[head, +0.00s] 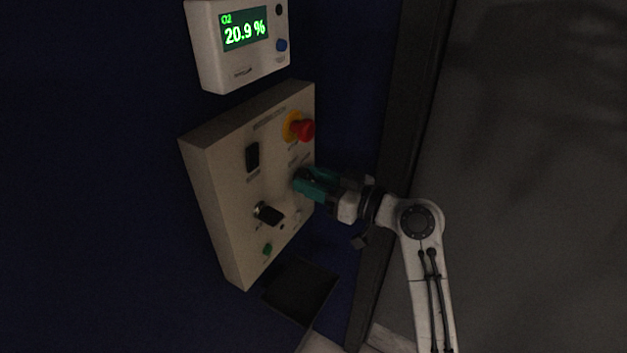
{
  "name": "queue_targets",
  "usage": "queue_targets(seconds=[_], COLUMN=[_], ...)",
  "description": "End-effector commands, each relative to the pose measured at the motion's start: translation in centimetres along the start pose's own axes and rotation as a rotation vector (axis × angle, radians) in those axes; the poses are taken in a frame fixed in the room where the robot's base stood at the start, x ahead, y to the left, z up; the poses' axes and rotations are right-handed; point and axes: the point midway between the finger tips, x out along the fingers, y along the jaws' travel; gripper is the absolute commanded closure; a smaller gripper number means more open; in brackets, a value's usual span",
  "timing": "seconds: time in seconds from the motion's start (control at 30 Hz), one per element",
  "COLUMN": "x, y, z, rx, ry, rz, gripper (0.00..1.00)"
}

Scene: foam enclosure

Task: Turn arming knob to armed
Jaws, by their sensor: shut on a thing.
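My gripper (302,182) has teal fingers and reaches in from the right to the face of the beige control panel (222,190). It is shut on a control below the red emergency button, which I take to be the arming knob; the fingers hide it, so its angle and marking cannot be read. Another black knob (268,214) with a light base sits lower left of my gripper, apart from it. The labels on the panel are too small to read.
A red emergency button (303,129) on a yellow base sits just above my gripper. A black switch (252,157) and a small green part (267,249) are also on the panel. An oxygen meter (242,45) reading 20.9 % hangs above. A dark flat panel (301,289) is below.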

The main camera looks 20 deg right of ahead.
Motion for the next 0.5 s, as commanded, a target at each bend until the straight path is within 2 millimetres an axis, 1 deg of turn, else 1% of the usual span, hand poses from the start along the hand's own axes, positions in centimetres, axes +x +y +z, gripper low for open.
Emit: queue_targets(seconds=[0.27,0.5], x=[-0.01,-0.01], y=[0.09,0.18], z=[-0.08,-0.14], rx=[0.179,0.404], ry=[-0.001,-0.002], rz=[0.000,0.001], gripper=[0.91,0.91])
